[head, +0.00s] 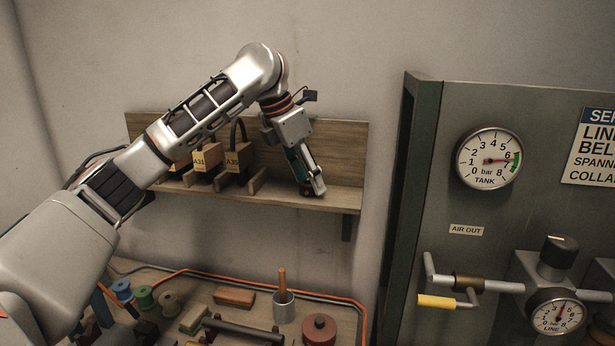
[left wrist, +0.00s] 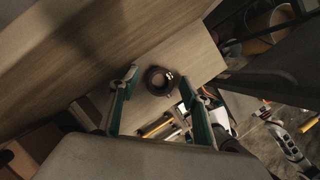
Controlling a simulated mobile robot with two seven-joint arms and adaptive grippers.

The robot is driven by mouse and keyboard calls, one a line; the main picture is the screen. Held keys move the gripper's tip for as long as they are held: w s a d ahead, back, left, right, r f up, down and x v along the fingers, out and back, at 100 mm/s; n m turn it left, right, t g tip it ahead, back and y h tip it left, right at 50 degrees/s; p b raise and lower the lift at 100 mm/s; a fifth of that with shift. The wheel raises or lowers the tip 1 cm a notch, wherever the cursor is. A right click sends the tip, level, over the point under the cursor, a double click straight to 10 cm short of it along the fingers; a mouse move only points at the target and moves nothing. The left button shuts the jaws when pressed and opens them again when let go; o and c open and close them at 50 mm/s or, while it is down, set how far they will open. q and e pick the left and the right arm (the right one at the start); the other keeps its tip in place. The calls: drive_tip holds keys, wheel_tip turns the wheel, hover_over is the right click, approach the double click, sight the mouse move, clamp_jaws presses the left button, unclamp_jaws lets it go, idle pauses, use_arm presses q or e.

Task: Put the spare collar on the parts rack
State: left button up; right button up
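The spare collar, a small dark ring (left wrist: 161,80), sits on the wooden shelf of the parts rack near its right end. In the head view the collar (head: 307,191) is mostly covered by my fingertips. My left gripper (head: 311,184) points down at the shelf, and its green-padded fingers (left wrist: 157,82) are spread on either side of the collar. A gap shows on the left finger's side; whether the right finger touches the ring I cannot tell. The parts rack (head: 285,193) has a back board and a front ledge.
Black-and-tan blocks marked A31 (head: 204,163) and A35 (head: 234,162) stand on the rack left of my gripper. A grey cabinet (head: 430,200) with gauges rises to the right. Below, the bench (head: 260,312) holds spools, a cup and a red-brown disc (head: 319,330).

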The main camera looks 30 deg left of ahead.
use_arm(q)
drive_tip(key=shift+r, duration=0.15)
drive_tip(key=v, duration=1.2)
idle(0.5)
